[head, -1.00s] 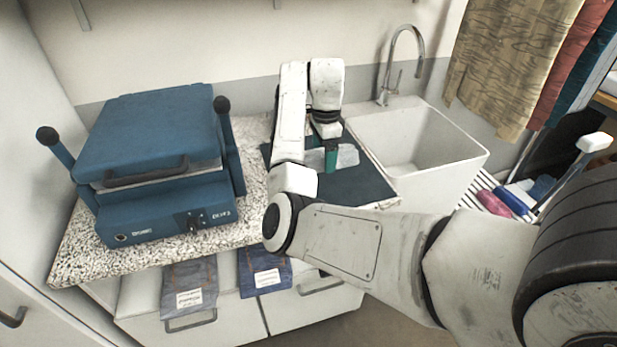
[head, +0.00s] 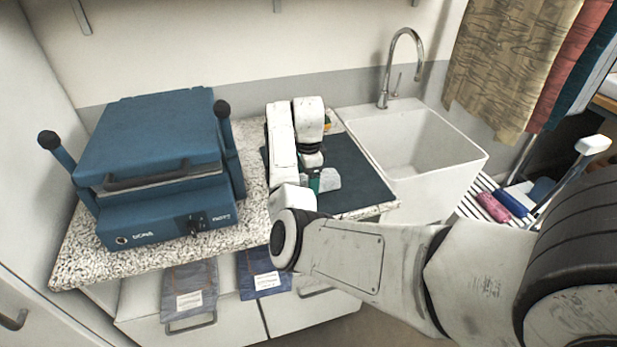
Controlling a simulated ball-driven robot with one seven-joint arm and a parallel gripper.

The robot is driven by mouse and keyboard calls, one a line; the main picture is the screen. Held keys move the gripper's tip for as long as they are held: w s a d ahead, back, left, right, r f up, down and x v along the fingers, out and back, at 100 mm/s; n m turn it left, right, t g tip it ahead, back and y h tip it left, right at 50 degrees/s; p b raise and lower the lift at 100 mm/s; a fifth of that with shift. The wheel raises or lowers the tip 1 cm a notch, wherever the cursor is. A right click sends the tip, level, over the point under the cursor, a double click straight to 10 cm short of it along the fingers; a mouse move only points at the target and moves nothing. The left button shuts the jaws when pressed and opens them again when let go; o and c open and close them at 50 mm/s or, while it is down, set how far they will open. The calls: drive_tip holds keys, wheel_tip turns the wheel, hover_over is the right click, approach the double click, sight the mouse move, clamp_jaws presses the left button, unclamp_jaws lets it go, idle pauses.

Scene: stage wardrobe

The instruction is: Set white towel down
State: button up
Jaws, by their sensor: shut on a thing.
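The white towel (head: 330,180) is a small pale bundle, partly hidden by my gripper and arm. My gripper (head: 315,184) points down, with a green part at its end, and is shut on the towel. Both are over the front middle of a dark teal mat (head: 355,185) on the speckled counter. I cannot tell whether the towel touches the mat.
A blue press (head: 150,165) stands on the counter (head: 80,254) at the left. A white sink (head: 410,140) with a tall tap (head: 400,65) is right of the mat. Cloths hang at the upper right. The mat's right part is clear.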

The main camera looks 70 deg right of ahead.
drive_tip(key=shift+f, duration=0.1)
drive_tip(key=o, duration=0.9)
wheel_tip(320, 180, up, 12)
drive_tip(key=shift+r, duration=0.15)
